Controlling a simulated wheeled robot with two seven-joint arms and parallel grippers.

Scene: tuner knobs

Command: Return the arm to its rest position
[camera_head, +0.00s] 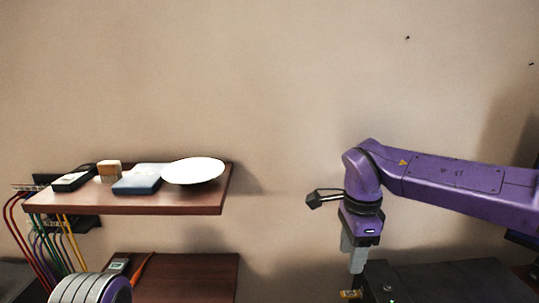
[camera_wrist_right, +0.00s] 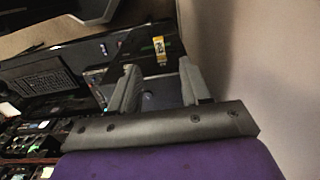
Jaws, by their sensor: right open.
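My right arm (camera_head: 450,185) is purple and comes in from the right. Its gripper (camera_head: 354,266) points down beside the dark box at the lower right, with its grey fingers seen edge-on. In the right wrist view the two grey fingers (camera_wrist_right: 160,88) stand apart with nothing held between them. A small yellow-labelled item (camera_wrist_right: 160,48) lies beyond the fingertips, apart from them. My left gripper is not in view.
A dark box (camera_head: 440,280) stands at the lower right. A wooden shelf (camera_head: 130,203) at left holds a white plate (camera_head: 193,170), a blue box (camera_head: 140,180) and a dark device (camera_head: 75,178). Coloured cables (camera_head: 50,250) hang at far left. The wall between shelf and arm is clear.

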